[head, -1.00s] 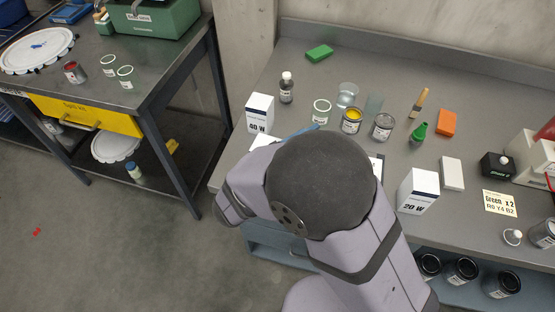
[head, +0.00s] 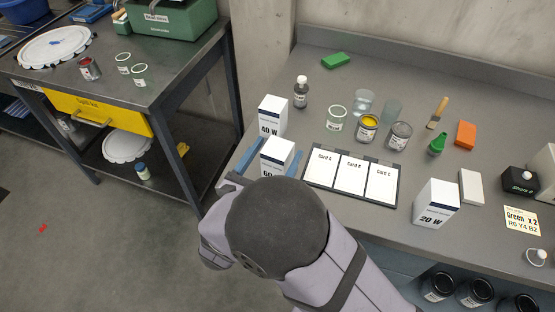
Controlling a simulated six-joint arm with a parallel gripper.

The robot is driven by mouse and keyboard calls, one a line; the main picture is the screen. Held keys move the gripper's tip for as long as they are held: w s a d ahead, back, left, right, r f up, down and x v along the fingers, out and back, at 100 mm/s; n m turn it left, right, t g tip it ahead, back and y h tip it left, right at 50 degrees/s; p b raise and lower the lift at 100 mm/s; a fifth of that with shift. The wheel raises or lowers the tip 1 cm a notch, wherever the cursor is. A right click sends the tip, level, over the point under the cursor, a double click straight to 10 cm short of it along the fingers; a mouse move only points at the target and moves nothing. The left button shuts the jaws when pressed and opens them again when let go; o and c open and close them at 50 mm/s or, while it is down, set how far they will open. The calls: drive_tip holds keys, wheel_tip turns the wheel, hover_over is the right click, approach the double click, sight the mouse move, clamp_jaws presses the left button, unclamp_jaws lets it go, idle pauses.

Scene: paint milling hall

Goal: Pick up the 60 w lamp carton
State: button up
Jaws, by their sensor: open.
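The 60 w lamp carton (head: 276,158) is a small white box with a dark top edge, upright near the front left of the grey bench. Its printed label is partly hidden by my arm, with a "6" showing. My gripper (head: 279,148) is open, with one blue finger left of the carton and the other at its right. I cannot tell whether either finger touches it. A similar 40 W carton (head: 271,117) stands just behind it. A 20 W carton (head: 435,204) stands farther right.
A rack with three white cards (head: 351,174) lies right of the 60 w carton. The bench's back left is mostly clear.

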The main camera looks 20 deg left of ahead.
sight(284, 140)
drive_tip(key=shift+w+d+p, duration=0.2)
drive_tip(key=shift+w+p, duration=0.7)
drive_tip(key=shift+w, duration=1.7)
drive_tip(key=c, duration=1.2)
